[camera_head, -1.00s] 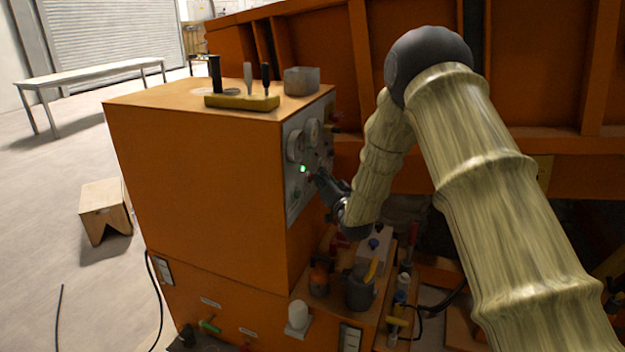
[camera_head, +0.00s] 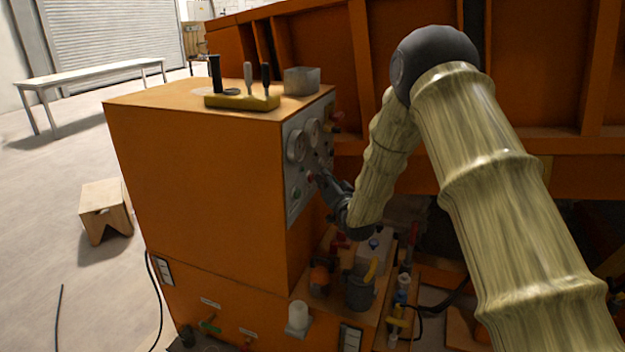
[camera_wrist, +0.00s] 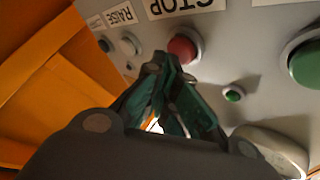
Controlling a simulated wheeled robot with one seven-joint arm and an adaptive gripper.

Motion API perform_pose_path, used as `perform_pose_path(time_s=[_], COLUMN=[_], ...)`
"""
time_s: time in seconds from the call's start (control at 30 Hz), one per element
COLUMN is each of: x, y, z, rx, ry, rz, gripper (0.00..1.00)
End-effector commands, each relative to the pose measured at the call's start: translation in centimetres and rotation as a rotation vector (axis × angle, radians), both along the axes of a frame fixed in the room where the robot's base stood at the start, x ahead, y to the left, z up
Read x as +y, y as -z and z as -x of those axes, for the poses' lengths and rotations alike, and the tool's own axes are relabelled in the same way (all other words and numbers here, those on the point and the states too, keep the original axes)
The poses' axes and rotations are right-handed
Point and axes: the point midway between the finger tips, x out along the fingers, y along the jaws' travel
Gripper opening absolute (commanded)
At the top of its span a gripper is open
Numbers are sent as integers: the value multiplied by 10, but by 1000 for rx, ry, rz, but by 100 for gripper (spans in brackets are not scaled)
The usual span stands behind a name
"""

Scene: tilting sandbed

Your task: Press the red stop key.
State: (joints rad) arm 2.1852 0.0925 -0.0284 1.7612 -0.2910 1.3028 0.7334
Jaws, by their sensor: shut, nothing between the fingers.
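The red stop key (camera_wrist: 184,48) is a round red button in a pale ring on the grey control panel (camera_wrist: 245,35). It sits by the upside-down STOP label (camera_wrist: 183,5) in the wrist view. In the head view a small red spot (camera_head: 311,177) shows by the fingertips. My gripper (camera_wrist: 163,62) is shut and empty, its fingertips at the lower left edge of the red key. I cannot tell whether they touch it. In the head view my gripper (camera_head: 322,173) reaches the panel on the side of the orange cabinet (camera_head: 205,190).
A larger green button (camera_wrist: 306,62) and a small green lamp (camera_wrist: 233,93) are right of the red key. A white button (camera_wrist: 128,45) lies left by the RAISE label. Below my gripper, a shelf holds a dark cup (camera_head: 359,290) and tools.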

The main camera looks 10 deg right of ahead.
Motion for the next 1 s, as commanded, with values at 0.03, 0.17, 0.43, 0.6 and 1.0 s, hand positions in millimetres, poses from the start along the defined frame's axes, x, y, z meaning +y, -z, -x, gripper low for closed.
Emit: perform_pose_path(time_s=[0.03, 0.17, 0.43, 0.6, 1.0], x=[-2, -6, -7, -9, -32], y=[0, 0, 0, 0, 0], z=[1, 4, 5, 6, 22], rx=[0, 1, 0, 0, 0], ry=[1, 1, 0, 0, 0], rz=[0, 0, 0, 0, 0], gripper=[0, 0, 0, 0, 0])
